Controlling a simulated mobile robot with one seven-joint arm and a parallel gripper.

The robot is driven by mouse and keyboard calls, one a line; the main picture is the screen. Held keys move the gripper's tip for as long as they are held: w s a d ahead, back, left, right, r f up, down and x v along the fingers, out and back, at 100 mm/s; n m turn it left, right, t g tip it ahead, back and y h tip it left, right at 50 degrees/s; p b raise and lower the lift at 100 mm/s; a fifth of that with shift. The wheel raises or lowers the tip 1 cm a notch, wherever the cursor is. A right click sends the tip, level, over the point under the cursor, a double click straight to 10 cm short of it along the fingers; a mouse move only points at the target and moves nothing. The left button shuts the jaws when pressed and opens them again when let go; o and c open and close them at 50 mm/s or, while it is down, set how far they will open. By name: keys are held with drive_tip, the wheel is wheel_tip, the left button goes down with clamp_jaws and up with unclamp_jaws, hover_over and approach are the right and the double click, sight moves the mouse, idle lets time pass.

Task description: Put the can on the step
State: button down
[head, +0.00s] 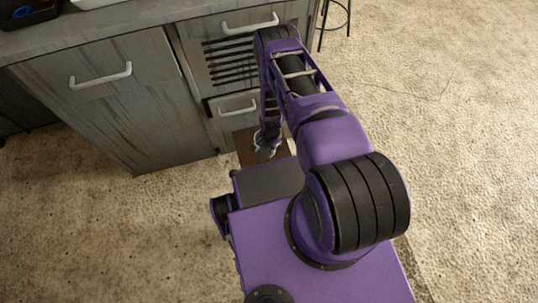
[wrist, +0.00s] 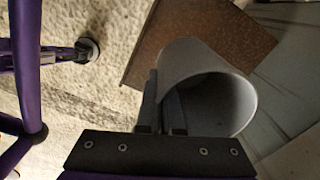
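The can is a light grey, open-topped cylinder (wrist: 190,58), its hollow inside facing the wrist camera. My gripper (wrist: 162,104) is shut on its left wall, with one finger outside and one inside. The step is a brown, rust-speckled board (wrist: 215,30) showing beyond the can in the wrist view. I cannot tell whether the can's bottom touches the step.
A grey wooden cabinet (head: 105,100) with drawers and white handles stands just behind the step. A dark-framed stool (head: 336,14) is at the top right. The speckled beige floor (head: 450,130) is clear on the right.

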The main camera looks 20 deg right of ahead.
drive_tip(key=shift+f+b, duration=0.55)
drive_tip(key=shift+f, duration=2)
drive_tip(key=shift+f, duration=0.1)
drive_tip(key=shift+f, duration=0.1)
drive_tip(key=c, duration=1.1)
unclamp_jaws()
wheel_tip(320, 180, up, 12)
drive_tip(key=p, duration=0.3)
drive_tip(key=shift+r, duration=0.2)
